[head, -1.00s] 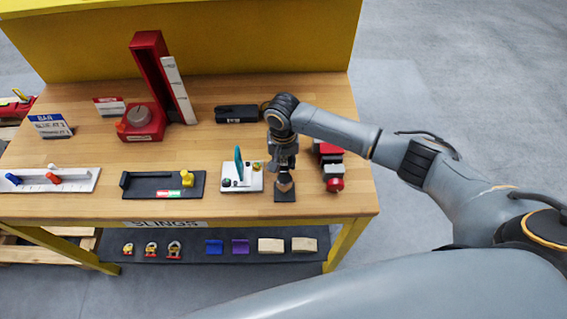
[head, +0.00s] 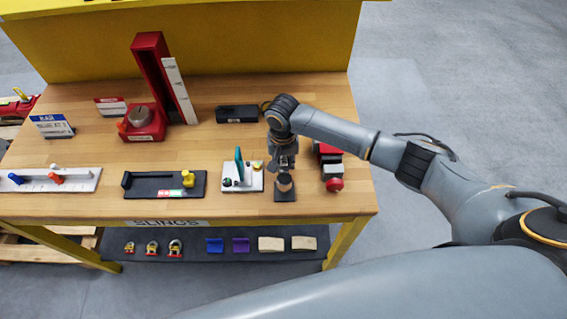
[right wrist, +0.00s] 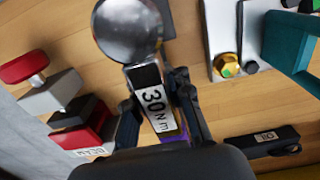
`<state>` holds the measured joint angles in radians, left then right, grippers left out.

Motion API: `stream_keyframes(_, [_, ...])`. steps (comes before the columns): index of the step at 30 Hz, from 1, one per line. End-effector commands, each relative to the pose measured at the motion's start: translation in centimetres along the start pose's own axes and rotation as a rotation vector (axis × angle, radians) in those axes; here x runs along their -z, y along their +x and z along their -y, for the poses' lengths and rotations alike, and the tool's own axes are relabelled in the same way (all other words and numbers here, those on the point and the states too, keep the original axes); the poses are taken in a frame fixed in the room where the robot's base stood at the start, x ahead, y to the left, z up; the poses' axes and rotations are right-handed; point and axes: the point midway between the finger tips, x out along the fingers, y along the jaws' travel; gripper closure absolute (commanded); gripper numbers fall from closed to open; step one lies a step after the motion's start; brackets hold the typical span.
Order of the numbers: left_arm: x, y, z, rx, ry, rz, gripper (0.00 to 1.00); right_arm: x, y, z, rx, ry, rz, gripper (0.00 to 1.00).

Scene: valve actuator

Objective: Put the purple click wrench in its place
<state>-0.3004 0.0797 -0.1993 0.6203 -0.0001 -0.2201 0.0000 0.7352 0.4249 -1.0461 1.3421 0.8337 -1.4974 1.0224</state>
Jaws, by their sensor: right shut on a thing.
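My right gripper (head: 283,163) points down near the bench's front edge. In the right wrist view its fingers (right wrist: 158,112) are shut on a piece with a white "30 Nm" label. A sliver of purple (right wrist: 180,136) shows between the fingers, so I take the piece for the purple click wrench (right wrist: 152,98). A shiny grey round part (right wrist: 128,30) lies just beyond the label. In the head view this round part is above or on a small dark plate (head: 285,197); I cannot tell whether they touch. Most of the wrench is hidden. My left gripper is out of view.
Left of the gripper is a white plate (head: 230,187) with a teal lever (head: 239,165). Right is a red and grey device (head: 331,166). A black case (head: 237,114) lies behind. A black tray (head: 150,190) is farther left. Bare wood (head: 200,150) lies between.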

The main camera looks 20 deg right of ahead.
Motion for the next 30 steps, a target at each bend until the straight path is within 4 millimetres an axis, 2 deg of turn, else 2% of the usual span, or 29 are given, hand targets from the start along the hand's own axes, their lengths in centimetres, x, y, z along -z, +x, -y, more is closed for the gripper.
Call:
stream_keyframes(14, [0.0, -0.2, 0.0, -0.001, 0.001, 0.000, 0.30, 0.1, 0.0, 0.0, 0.001, 0.000, -0.002, 1.00])
stream_keyframes(30, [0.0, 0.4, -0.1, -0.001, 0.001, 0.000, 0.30, 0.1, 1.2, 0.0, 0.000, 0.001, -0.002, 1.00])
